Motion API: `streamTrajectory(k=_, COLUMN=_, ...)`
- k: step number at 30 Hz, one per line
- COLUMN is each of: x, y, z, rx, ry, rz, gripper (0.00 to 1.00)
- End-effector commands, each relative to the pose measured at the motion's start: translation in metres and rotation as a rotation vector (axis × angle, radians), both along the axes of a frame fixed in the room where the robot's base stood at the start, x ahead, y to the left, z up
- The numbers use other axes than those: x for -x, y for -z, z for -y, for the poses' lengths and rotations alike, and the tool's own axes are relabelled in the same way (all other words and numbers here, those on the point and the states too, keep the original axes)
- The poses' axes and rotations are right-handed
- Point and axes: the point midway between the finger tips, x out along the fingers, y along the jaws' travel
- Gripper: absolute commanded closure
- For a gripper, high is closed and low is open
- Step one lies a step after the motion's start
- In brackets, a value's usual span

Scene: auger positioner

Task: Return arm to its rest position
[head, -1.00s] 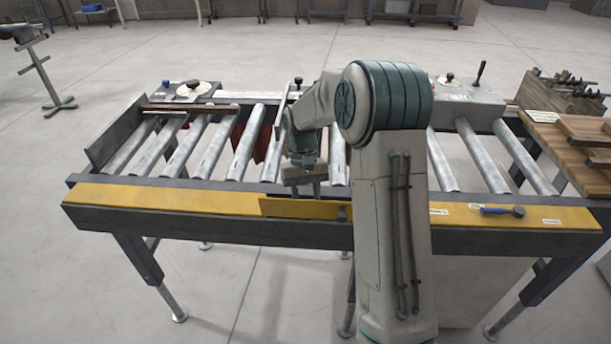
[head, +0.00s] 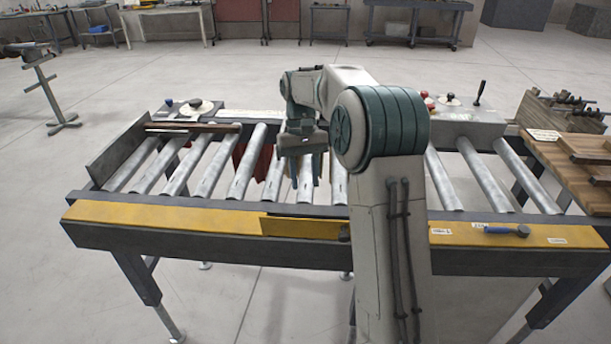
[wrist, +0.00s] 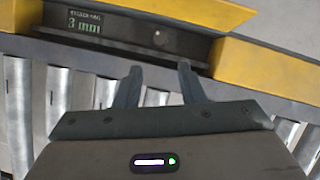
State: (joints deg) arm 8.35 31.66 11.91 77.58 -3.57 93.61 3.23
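My gripper (head: 301,166) hangs over the rollers of the conveyor table (head: 150,228), near the middle and behind the yellow front rail. In the wrist view its two fingers (wrist: 157,80) stand apart with nothing between them. Beyond the fingertips a dark display panel (wrist: 120,32) with green text reading "3 mm" sits in a gap of the yellow rail (wrist: 265,82). My arm is bent, with its elbow raised over the table, and hides part of the rollers.
A blue-handled tool (head: 505,231) lies on the rail at the right. A control box (head: 455,116) with knobs and a lever stands at the back right. A wooden bench (head: 570,165) adjoins the right end. A dark bar (head: 192,127) lies at the back left.

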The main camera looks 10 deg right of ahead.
Motion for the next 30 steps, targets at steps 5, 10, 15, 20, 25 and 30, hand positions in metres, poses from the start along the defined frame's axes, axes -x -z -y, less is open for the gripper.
streamTrajectory(k=5, x=0.007, y=-0.006, z=-0.001, rx=0.006, ry=-0.003, rz=0.018, gripper=0.64)
streamTrajectory(k=10, x=0.035, y=-0.025, z=-0.006, rx=0.025, ry=-0.012, rz=0.098, gripper=0.64)
streamTrajectory(k=15, x=0.077, y=-0.042, z=-0.008, rx=0.044, ry=-0.018, rz=0.204, gripper=0.64)
streamTrajectory(k=20, x=0.117, y=-0.050, z=-0.008, rx=0.055, ry=-0.019, rz=0.305, gripper=0.64)
streamTrajectory(k=25, x=0.162, y=-0.050, z=-0.007, rx=0.057, ry=-0.017, rz=0.410, gripper=0.64)
streamTrajectory(k=30, x=0.206, y=-0.042, z=-0.005, rx=0.051, ry=-0.010, rz=0.517, gripper=0.64)
